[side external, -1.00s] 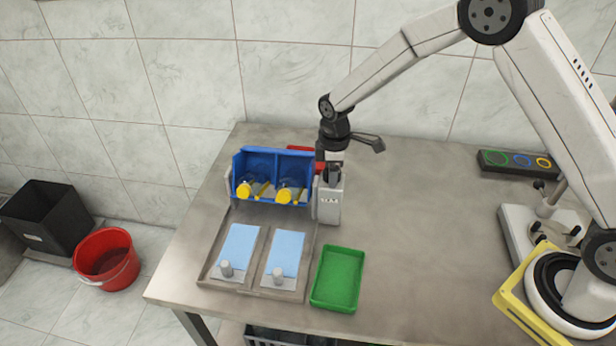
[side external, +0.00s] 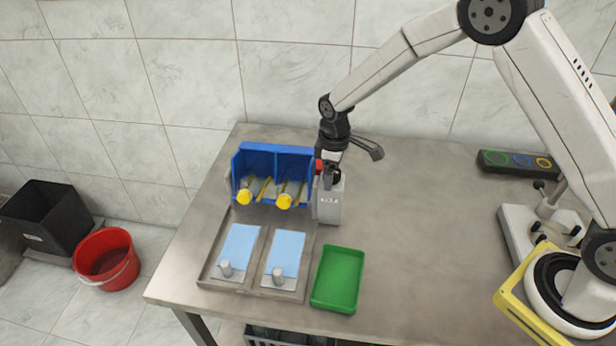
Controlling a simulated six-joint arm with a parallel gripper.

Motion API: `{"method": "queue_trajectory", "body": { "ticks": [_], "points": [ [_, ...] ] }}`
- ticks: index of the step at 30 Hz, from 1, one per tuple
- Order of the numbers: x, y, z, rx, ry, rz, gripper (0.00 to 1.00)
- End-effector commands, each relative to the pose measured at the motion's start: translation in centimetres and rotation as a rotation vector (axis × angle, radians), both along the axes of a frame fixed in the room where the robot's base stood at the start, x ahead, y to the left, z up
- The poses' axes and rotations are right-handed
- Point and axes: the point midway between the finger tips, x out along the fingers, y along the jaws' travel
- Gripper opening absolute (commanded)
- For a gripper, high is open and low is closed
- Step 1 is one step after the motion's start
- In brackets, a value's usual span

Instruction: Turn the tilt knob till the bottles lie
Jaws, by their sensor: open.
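The blue two-bay feeder (side external: 276,152) stands at the back left of the table. In it are two bottles with yellow caps, one in the left bay (side external: 245,197) and one in the right bay (side external: 284,200); their caps point toward the front and they look tilted far over. A grey box (side external: 328,204) stands at the feeder's right side. My gripper (side external: 326,179) is over the top of this box, pointing down. A small red part (side external: 319,166) shows beside the fingers. The tilt knob is not clearly visible, and I cannot tell whether the fingers touch it.
A metal tray (side external: 252,290) with two blue pads and pegs lies in front of the feeder. A green tray (side external: 338,280) is to its right. A panel with coloured rings (side external: 505,162) is at the back right. The table's middle right is clear.

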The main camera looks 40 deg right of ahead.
Motion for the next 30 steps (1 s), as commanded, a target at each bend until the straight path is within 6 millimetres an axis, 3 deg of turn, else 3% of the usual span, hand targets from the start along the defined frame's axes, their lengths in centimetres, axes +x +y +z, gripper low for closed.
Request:
{"method": "queue_trajectory", "body": {
  "ticks": [8, 30],
  "points": [
    [0.0, 0.0, 0.4, 0.000, -0.001, 0.001, 1.00],
    [0.0, 0.0, 4.6, 0.000, -0.001, 0.001, 1.00]
  ]
}}
